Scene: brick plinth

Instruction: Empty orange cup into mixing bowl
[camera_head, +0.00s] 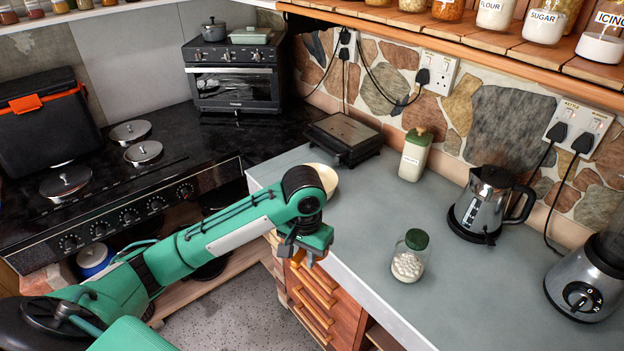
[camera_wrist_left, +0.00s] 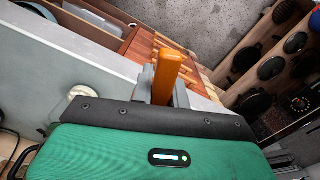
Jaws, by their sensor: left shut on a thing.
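My left gripper (camera_head: 303,250) hangs at the front edge of the grey counter, above the wooden drawers. In the left wrist view my gripper (camera_wrist_left: 165,92) is shut on the orange cup (camera_wrist_left: 167,72), which shows as a narrow orange shape between the fingers. Its opening and contents cannot be seen. A pale cream bowl (camera_head: 326,177), likely the mixing bowl, sits on the counter behind my left wrist, which hides much of it. The gripper is nearer the front than the bowl and apart from it. My right gripper is not in view.
The grey counter (camera_head: 385,240) is mostly clear in its middle. A green-lidded jar (camera_head: 408,262), a canister (camera_head: 414,156), a kettle (camera_head: 487,203) and a blender (camera_head: 590,280) stand on it. A black grill (camera_head: 344,137) is at the back. The hob (camera_head: 100,185) lies left.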

